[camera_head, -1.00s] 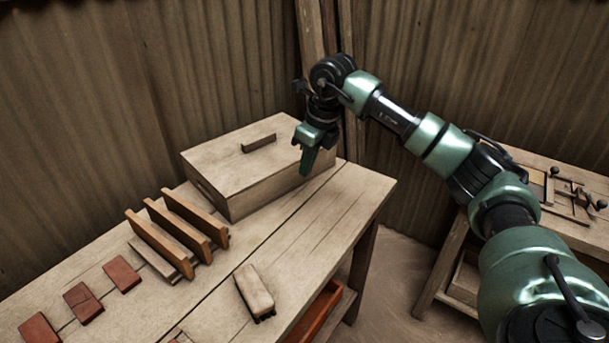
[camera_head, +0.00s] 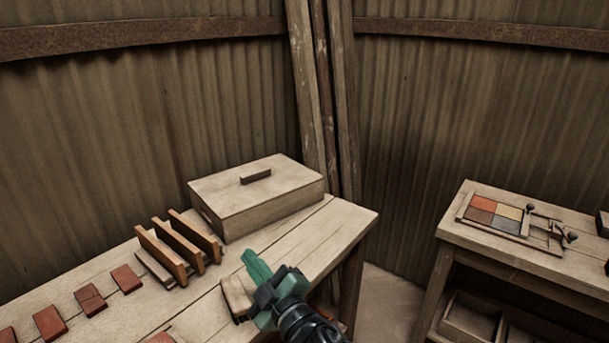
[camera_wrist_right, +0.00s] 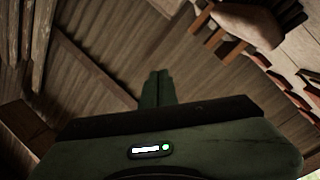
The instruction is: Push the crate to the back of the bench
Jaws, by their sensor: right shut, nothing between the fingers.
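The crate is a pale wooden box (camera_head: 275,213) with a flat lid and a bar handle on top. It stands at the far end of the bench (camera_head: 345,222), near the corrugated wall; any gap behind it is hidden. My right gripper (camera_head: 248,256) is shut and empty, with its green fingers in front of the crate, apart from it in the picture. Its fingers also show together in the right wrist view (camera_wrist_right: 156,80). My left gripper is not in view.
A wooden brush (camera_head: 236,296) lies partly hidden behind my right gripper. Upright wooden slats (camera_head: 180,245) stand left of the crate's front, with several red tiles (camera_head: 90,299) further left. A second bench (camera_head: 465,232) at right holds a tile frame (camera_head: 493,214).

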